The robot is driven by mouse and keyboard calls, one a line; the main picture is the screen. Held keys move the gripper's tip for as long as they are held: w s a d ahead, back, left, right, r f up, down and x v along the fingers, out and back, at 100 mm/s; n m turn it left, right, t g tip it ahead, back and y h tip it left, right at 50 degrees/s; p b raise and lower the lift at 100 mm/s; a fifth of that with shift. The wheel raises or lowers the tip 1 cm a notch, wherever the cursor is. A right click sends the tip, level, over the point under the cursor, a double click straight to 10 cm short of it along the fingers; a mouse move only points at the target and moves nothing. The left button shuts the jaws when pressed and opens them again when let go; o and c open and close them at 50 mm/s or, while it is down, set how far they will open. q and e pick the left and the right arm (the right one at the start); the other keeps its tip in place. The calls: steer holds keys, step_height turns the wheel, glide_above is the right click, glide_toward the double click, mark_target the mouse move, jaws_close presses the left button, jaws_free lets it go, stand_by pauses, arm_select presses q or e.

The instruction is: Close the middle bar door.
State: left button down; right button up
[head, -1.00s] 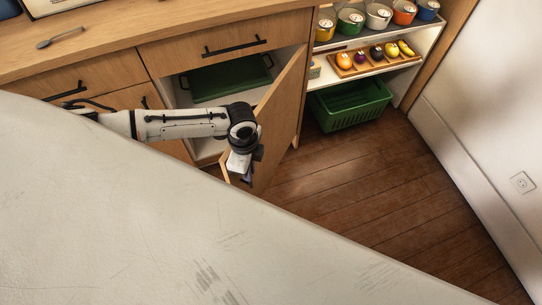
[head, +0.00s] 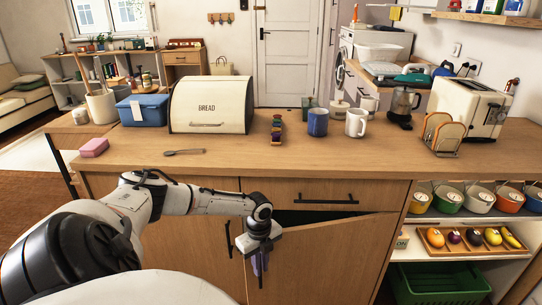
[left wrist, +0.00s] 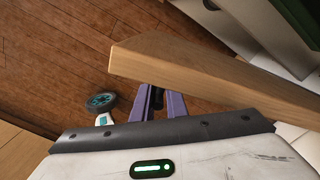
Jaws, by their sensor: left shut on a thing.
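The middle bar door (head: 325,258) is a plain wooden cabinet door below a drawer. It stands partly open, with a dark gap above its top edge. In the left wrist view its pale top edge (left wrist: 190,62) runs out to a corner above my fingers. My left gripper (head: 259,264) is at the free left edge of the door. Its purple fingers (left wrist: 157,102) are shut on a dark piece at the door's front, which looks like its bar handle; the door hides most of it. My right gripper is not in view.
The counter (head: 350,155) above carries a bread box (head: 210,105), mugs and a toaster (head: 470,105). A drawer (head: 300,194) sits just above the door. An open shelf with pots, fruit and a green basket (head: 440,283) stands to the right.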

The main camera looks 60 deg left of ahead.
arm_select(q)
steer(key=shift+s+a, duration=0.3)
steer(key=shift+s, duration=0.05)
steer(key=c, duration=1.8)
jaws_free()
steer(key=shift+c, duration=0.2)
steer(key=shift+d, duration=0.1)
steer(key=shift+w+d, duration=0.1)
steer(key=shift+w, duration=0.1)
step_height(320, 180, up, 10)
steer(key=shift+r+p, duration=0.15)
steer(key=shift+p, duration=0.45)
